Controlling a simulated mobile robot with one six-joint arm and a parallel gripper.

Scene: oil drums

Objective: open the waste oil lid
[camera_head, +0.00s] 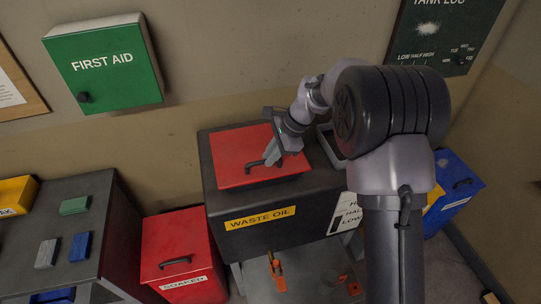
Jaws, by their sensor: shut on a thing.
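The waste oil tank (275,225) is a dark box with a yellow "WASTE OIL" label on its front. Its red lid (240,152) lies on top and looks closed. A dark handle (254,164) sits near the lid's front edge. My gripper (271,160) reaches down from the right over the lid, with its fingertips at the handle. It is shut on the handle, and its fingers hide part of the handle.
A red bin (183,241) marked "SOAKED" stands left of the tank. A dark bench (100,218) with several coloured blocks is further left. A green first aid box (105,65) hangs on the wall. A blue bin (462,176) stands at the right.

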